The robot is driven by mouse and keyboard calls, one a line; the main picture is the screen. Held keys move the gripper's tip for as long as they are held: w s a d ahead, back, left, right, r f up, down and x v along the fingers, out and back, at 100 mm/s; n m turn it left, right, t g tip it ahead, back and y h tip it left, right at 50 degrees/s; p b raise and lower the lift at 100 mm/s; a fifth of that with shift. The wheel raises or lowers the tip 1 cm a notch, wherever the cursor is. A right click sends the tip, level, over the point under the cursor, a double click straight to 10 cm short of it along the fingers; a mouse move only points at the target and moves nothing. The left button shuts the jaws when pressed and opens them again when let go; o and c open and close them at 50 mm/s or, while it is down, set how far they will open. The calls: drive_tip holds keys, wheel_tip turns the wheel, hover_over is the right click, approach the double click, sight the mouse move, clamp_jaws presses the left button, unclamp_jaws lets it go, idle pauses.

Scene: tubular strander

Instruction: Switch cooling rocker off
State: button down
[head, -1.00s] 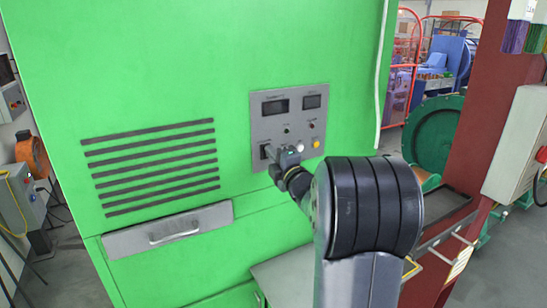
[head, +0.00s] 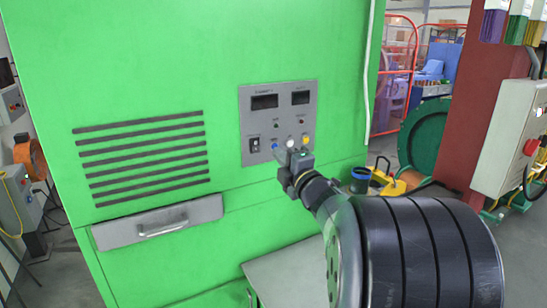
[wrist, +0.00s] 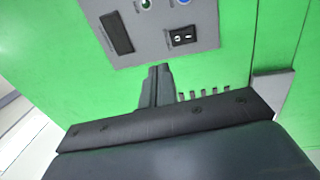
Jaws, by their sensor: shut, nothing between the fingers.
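The black rocker switch (head: 254,145) sits at the lower left of the grey control panel (head: 247,112) on the green cabinet. It also shows in the wrist view (wrist: 183,37), with light marks on its face. I cannot tell which side of it is pressed in. My gripper (head: 278,152) is to the right of the rocker in the head view and apart from it. In the wrist view, its fingertips (wrist: 159,68) are together and empty, below the panel's lower edge, with the rocker beyond them up and to the right.
The panel carries two dark displays, small lamps, and a blue button (head: 275,146) beside the rocker, with a yellow button (head: 305,139) farther right. Vent slots (head: 140,155) and a drawer handle (head: 163,229) lie to the left. A grey ledge (head: 285,272) juts out below.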

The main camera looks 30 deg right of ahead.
drive_tip(key=shift+s+r, duration=0.15)
drive_tip(key=shift+s, duration=1.35)
drive_tip(key=shift+w, duration=0.15)
